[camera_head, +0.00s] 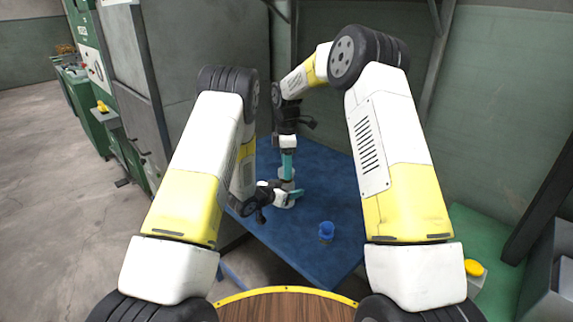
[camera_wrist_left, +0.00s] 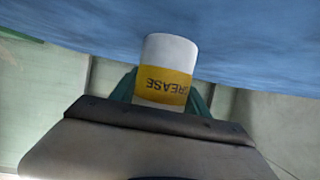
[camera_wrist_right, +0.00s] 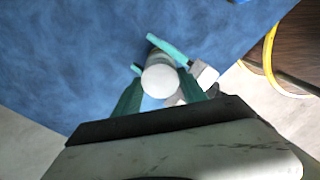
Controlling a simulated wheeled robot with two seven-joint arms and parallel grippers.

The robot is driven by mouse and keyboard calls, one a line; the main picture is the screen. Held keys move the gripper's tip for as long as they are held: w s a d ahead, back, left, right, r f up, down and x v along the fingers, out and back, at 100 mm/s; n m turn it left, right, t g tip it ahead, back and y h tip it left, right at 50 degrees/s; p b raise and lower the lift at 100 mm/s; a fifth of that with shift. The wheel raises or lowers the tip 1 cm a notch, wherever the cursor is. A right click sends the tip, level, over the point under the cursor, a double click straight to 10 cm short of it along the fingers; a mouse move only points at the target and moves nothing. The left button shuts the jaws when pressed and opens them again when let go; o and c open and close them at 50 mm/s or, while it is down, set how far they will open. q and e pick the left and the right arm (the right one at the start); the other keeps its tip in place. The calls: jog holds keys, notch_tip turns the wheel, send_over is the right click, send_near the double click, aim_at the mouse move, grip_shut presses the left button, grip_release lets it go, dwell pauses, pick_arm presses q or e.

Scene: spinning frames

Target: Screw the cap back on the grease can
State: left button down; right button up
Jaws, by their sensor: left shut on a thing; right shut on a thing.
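The grease can (camera_wrist_left: 165,85) is white with a yellow label reading GREASE, upside down in the left wrist view. It stands on the blue table, its lower part showing in the head view (camera_head: 282,203). My left gripper (camera_head: 291,192) reaches in from the side and is shut on the can. My right gripper (camera_head: 288,172) points down from above. In the right wrist view its teal fingers are shut around the round white cap (camera_wrist_right: 160,81), directly over the can. The join between cap and can is hidden, so I cannot tell whether the cap is seated.
A grey cabinet (camera_head: 205,50) stands behind on the left and a green wall (camera_head: 500,110) on the right.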

dwell(0.4)
jog(key=shift+f, duration=0.85)
jog(key=shift+f, duration=0.6)
jog(key=o, duration=1.4)
jog(key=shift+r, duration=2.3)
jog(key=shift+c, duration=0.3)
jog(key=n, duration=0.2)
jog(key=r+n, duration=0.1)
jog(key=n, duration=0.3)
jog(key=shift+r, duration=0.3)
jog(key=n, duration=0.2)
jog(key=r+n, duration=0.1)
jog(key=n, duration=0.3)
jog(key=shift+r, duration=0.25)
